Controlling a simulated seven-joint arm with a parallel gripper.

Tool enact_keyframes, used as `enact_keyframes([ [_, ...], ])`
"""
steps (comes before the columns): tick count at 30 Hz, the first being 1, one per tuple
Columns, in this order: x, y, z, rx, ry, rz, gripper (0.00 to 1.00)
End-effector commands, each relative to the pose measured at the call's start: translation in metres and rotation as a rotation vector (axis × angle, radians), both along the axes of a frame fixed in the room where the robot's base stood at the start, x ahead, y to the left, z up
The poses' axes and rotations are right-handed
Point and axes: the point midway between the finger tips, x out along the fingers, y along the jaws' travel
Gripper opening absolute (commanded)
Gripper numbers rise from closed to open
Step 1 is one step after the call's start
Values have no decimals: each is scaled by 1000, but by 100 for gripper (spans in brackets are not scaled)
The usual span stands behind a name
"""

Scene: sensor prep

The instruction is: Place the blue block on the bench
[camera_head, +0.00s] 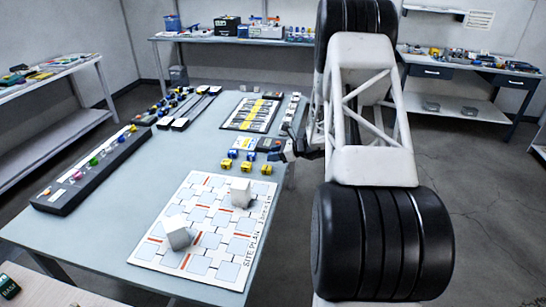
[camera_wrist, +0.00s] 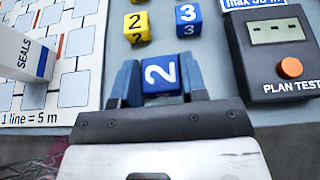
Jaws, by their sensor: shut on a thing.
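A blue block (camera_wrist: 160,73) marked with a white 2 is between the two fingers of my gripper (camera_wrist: 159,84) in the wrist view. The fingers are shut on its sides. In the head view my gripper (camera_head: 288,150) is at the right edge of the blue-grey bench (camera_head: 120,215), and I cannot make out the held block there. Whether the block touches the bench or hangs just above it, I cannot tell. Another blue block (camera_wrist: 188,20), marked 3, and a yellow block (camera_wrist: 137,25), marked 2, sit just beyond it.
A site plan sheet (camera_head: 150,250) bears two white blocks (camera_head: 178,233). Several yellow blocks (camera_head: 246,166) stand near my gripper. A dark plan tester (camera_wrist: 285,60) is close on the right in the wrist view. A long dark rack (camera_head: 95,170) lies left; bench between rack and sheet is clear.

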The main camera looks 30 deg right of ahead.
Motion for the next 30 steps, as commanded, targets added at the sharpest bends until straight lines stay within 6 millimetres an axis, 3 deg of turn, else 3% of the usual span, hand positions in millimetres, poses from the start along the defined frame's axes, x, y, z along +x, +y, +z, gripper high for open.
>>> enact_keyframes([
  [10,36,-16,-4,0,0,0,13],
  [23,39,-18,-5,1,1,0,13],
  [30,39,-17,-23,2,2,0,13],
])
